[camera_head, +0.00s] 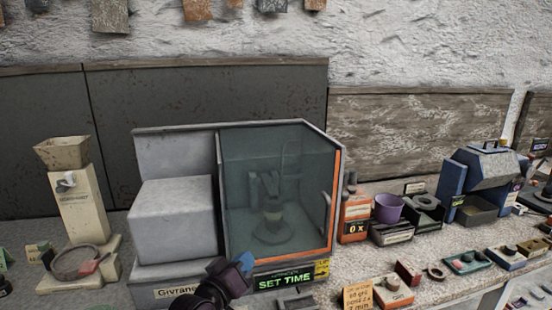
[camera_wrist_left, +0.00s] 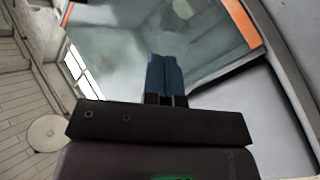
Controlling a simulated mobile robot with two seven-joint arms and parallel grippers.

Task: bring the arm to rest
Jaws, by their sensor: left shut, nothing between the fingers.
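My left gripper (camera_head: 244,262) is low in the middle of the head view, in front of the lower left part of a grey machine's glass door (camera_head: 275,180). In the left wrist view its blue fingers (camera_wrist_left: 166,70) are together, with nothing between them. The glass door, edged in orange, also shows behind the fingers in that view (camera_wrist_left: 125,40). I cannot tell whether the fingertips touch the machine. My right gripper is not in view.
The grey machine (camera_head: 172,210) has a lit SET TIME panel (camera_head: 284,281). A hopper device (camera_head: 75,205) stands at left. To the right are a purple pot (camera_head: 388,208), a blue machine (camera_head: 485,180) and several small items on the counter. A wall stands behind.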

